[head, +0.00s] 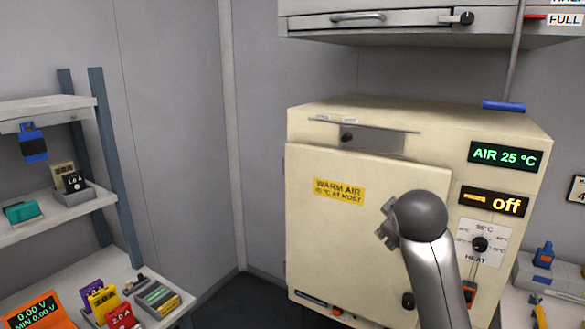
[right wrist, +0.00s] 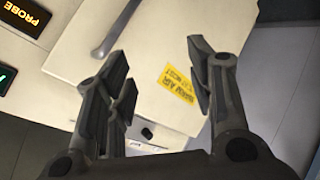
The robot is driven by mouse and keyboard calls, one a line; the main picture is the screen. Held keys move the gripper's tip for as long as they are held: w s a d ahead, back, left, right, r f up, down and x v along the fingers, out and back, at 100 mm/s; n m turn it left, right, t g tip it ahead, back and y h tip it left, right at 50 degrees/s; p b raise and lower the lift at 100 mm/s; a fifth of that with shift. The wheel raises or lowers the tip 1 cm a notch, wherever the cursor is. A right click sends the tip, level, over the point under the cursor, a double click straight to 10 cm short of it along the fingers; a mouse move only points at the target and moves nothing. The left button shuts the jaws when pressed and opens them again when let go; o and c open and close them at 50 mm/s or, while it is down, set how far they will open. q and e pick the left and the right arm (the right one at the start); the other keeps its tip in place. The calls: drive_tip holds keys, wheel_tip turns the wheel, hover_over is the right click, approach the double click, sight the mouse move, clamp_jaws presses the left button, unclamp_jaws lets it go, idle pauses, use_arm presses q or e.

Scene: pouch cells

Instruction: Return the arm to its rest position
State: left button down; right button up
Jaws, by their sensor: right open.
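My right arm rises from the lower right of the head view. Its gripper (head: 387,224) is in front of the door of a cream warm-air cabinet (head: 300,124), partly hidden behind my round wrist joint. In the right wrist view the right gripper (right wrist: 157,52) has its two fingers spread apart with nothing between them. The cabinet door with its yellow label (right wrist: 180,83) lies beyond the fingers. My left gripper is in neither view.
The cabinet door (head: 310,240) looks shut; its displays read AIR 25 °C (head: 505,156) and off (head: 492,201). A shelf rack (head: 105,170) with coloured cells stands at the left. A cupboard (head: 400,35) hangs above. Bare floor (head: 240,295) shows between rack and cabinet.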

drive_tip(key=s+f+m+g+y, duration=0.1)
drive_tip(key=s+f, duration=0.4)
drive_tip(key=f, duration=0.3)
drive_tip(key=s+f+g, duration=0.1)
drive_tip(key=s+f, duration=0.5)
drive_tip(key=f, duration=0.3)
drive_tip(key=s+f+m+g+y, duration=0.1)
drive_tip(key=s+f+g, duration=0.1)
drive_tip(key=s+f, duration=0.45)
drive_tip(key=s+a+f+m+g, duration=0.1)
drive_tip(key=s+f, duration=0.3)
drive_tip(key=s, duration=0.3)
drive_tip(key=s+f+m+g+y, duration=0.1)
drive_tip(key=s+f, duration=0.2)
drive_tip(key=s, duration=0.4)
drive_tip(key=s+a+f+m+g, duration=0.1)
drive_tip(key=s+f, duration=0.3)
drive_tip(key=s, duration=0.3)
wheel_tip(320, 180, down, 28)
drive_tip(key=s+g, duration=0.1)
drive_tip(key=s, duration=0.2)
drive_tip(key=s+d+f+g, duration=0.1)
drive_tip(key=s+d+f, duration=0.2)
drive_tip(key=s+f, duration=1.1)
drive_tip(key=shift+s+n+g, duration=0.3)
drive_tip(key=shift+s, duration=0.45)
